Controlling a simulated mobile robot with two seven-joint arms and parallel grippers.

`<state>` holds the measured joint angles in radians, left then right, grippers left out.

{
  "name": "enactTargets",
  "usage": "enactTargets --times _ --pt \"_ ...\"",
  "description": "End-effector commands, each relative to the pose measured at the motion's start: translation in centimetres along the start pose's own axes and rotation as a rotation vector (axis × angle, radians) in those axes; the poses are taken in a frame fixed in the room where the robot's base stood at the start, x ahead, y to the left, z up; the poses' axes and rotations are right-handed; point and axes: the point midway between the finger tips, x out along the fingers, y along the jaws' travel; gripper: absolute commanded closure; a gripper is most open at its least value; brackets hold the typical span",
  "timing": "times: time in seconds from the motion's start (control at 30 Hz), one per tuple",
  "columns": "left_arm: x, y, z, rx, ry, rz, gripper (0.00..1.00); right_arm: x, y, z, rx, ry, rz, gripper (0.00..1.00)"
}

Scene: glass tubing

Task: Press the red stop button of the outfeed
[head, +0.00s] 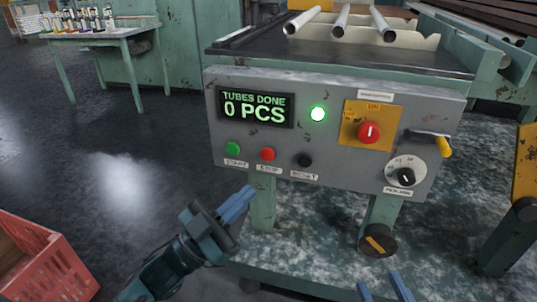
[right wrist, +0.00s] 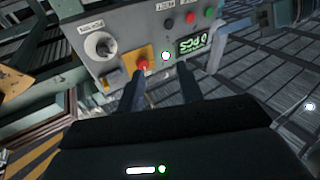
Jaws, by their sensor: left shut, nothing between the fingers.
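The grey control panel (head: 330,165) faces me. Its red stop button (head: 267,154) sits in the lower row, between the green start button (head: 232,148) and the black reset button (head: 304,160). The stop button also shows in the right wrist view (right wrist: 190,17), where the panel is upside down. My left gripper (head: 238,203) is shut and empty, below and left of the stop button and apart from it. My right gripper (head: 385,288) is open and empty at the bottom edge, below the panel; its two fingers stand apart in the right wrist view (right wrist: 160,88).
A larger red knob (head: 369,132) on a yellow plate, a lit green lamp (head: 318,114), a display reading 0 PCS (head: 254,107) and a black selector dial (head: 405,177) share the panel. Glass tubes (head: 340,20) lie above. A red crate (head: 40,265) stands lower left.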

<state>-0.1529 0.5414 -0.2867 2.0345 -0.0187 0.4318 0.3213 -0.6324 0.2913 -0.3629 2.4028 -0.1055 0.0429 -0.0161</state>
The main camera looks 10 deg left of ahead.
Motion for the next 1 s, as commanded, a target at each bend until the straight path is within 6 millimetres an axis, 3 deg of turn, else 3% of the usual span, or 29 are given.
enactTargets --times 0.17,0.6,1.0 --pt "0.7 -0.6 0.8 0.002 0.002 0.0 1.0 0.0 -0.1 0.2 0.009 0.007 -0.002 0.64" --pt "4.9 -3.6 3.6 0.001 0.001 0.0 1.0 0.1 -0.4 0.2 0.069 0.032 -0.01 0.64" --pt "6.1 -4.4 4.5 -0.001 0.0 0.0 1.0 0.3 -0.4 -0.1 0.064 0.043 -0.02 0.64"
